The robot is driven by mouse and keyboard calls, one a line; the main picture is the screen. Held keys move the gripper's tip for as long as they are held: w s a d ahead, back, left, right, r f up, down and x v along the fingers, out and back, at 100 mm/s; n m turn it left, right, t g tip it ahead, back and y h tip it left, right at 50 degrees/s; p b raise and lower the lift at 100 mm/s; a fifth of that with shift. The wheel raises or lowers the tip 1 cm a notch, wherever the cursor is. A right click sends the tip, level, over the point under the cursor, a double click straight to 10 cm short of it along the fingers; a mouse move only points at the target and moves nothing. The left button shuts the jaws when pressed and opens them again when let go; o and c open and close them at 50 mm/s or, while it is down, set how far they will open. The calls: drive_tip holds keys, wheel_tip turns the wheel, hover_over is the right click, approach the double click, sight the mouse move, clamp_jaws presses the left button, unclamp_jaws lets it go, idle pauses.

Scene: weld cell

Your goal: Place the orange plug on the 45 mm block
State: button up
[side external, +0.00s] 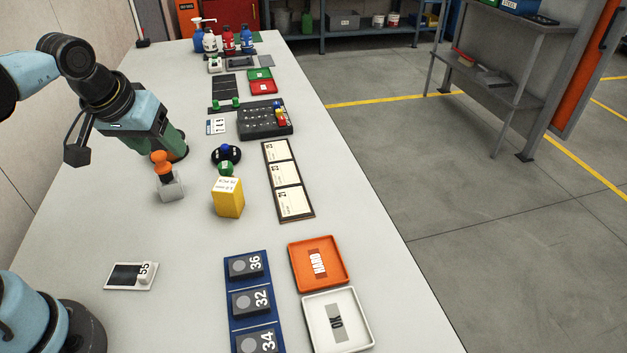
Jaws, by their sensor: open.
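The orange plug (162,162) shows an orange knob with a dark band beneath it. It stands upright on, or just in front of, a small light grey block (171,188); the exact contact is hard to see. My gripper (176,151) is open. Its end is right behind and beside the plug, and its fingers are too small and dark to separate clearly. No label reading 45 is legible on any block. A yellow block (228,201) with a white label on top stands to the right, its print too small to read.
A green knob (225,168) and a black round holder (226,154) sit behind the yellow block. A blue tray (239,323) holds numbered blocks, beside orange (341,283) and white trays (369,342). The table between is clear.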

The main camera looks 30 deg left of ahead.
drive_tip(key=d+m, duration=0.1)
drive_tip(key=s+d+f+m+t, duration=0.1)
drive_tip(key=m, duration=0.1)
drive_tip(key=d+m+t+h, duration=0.1)
drive_tip(key=d, duration=0.1)
drive_tip(key=shift+s+f, duration=0.35)
drive_tip(key=shift+f, duration=0.05)
idle(0.8)
